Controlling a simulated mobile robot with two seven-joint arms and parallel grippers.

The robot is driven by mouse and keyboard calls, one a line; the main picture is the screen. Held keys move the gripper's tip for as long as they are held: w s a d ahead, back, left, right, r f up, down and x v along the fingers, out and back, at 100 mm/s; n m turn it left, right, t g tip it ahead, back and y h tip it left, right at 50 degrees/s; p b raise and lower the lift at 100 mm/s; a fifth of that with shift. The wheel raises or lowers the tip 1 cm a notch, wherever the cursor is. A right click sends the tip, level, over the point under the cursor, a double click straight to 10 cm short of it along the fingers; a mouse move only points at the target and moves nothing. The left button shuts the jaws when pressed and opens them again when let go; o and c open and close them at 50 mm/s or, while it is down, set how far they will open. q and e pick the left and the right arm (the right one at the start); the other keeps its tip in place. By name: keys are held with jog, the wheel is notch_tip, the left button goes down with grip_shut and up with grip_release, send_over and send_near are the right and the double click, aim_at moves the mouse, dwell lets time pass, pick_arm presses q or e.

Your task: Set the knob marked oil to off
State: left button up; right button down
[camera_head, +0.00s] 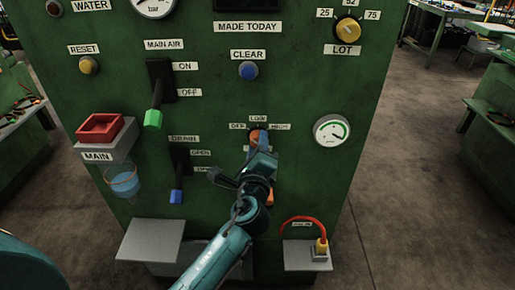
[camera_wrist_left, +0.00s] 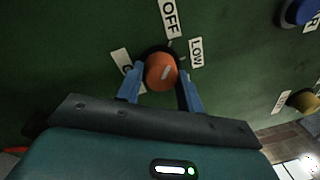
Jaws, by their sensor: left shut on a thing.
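The orange knob (camera_head: 256,134) with OFF, LOW and HIGH labels around it sits on the green panel, right of centre. In the left wrist view the knob (camera_wrist_left: 160,74) is between the two blue fingers of my left gripper (camera_wrist_left: 160,82), which is shut on it. A short white mark on its face slants toward the gap between OFF (camera_wrist_left: 169,18) and LOW (camera_wrist_left: 196,52). A label starting with O (camera_wrist_left: 123,66) is partly hidden by a finger. In the head view my left gripper (camera_head: 261,147) covers the knob's lower part. My right gripper is not in view.
Above the knob is a blue CLEAR button (camera_head: 248,71). A gauge (camera_head: 332,131) is to the right. The green MAIN AIR lever (camera_head: 153,119) and blue DRAIN lever (camera_head: 176,195) are to the left. A red cable (camera_head: 303,219) arches over a small shelf below right.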

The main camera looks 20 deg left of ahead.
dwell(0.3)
pick_arm(q)
jog(key=o, duration=1)
